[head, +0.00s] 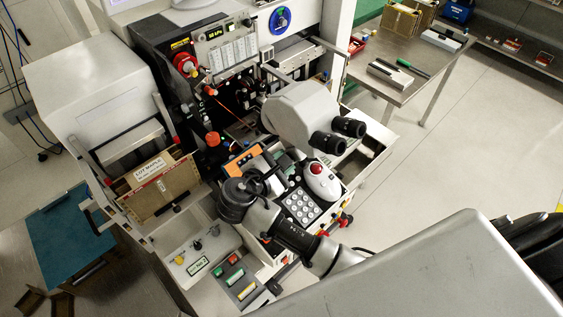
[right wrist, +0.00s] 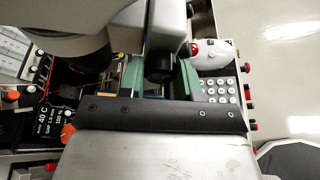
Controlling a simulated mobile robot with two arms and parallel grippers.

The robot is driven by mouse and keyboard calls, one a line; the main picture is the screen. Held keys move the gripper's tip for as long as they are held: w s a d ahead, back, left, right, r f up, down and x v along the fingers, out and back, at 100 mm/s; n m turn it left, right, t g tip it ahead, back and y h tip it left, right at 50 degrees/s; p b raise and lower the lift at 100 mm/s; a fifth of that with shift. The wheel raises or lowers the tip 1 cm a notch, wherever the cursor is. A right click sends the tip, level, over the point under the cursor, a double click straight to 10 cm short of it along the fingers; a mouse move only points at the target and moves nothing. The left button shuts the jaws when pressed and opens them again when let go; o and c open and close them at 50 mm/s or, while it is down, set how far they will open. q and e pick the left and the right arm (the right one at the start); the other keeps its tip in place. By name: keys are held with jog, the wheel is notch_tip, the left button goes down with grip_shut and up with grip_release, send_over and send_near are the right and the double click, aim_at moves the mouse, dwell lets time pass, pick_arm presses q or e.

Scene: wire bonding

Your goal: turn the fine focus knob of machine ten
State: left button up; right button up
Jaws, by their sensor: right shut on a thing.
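The machine, a wire bonder (head: 215,235), fills the middle of the head view; a green-edged label (head: 197,267) on its front is too small to read. My right gripper (head: 279,167) reaches in from the lower right, under the microscope's eyepieces. In the right wrist view its green fingers (right wrist: 159,76) stand on both sides of a dark round knob (right wrist: 160,66), shut on it. The knob is below the grey microscope body (right wrist: 125,25). In the head view the gripper and wrist hide the knob. My left gripper is in neither view.
The microscope (head: 303,110) overhangs my right gripper closely. A white trackball (head: 321,180) with a red ball and a keypad (head: 300,206) lie right beside it. An orange-framed display (head: 245,163) is to its left.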

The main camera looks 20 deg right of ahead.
jog(key=shift+n+g, duration=1)
jog(key=shift+n, duration=0.5)
jog(key=o, duration=0.9)
jog(key=shift+w, duration=0.1)
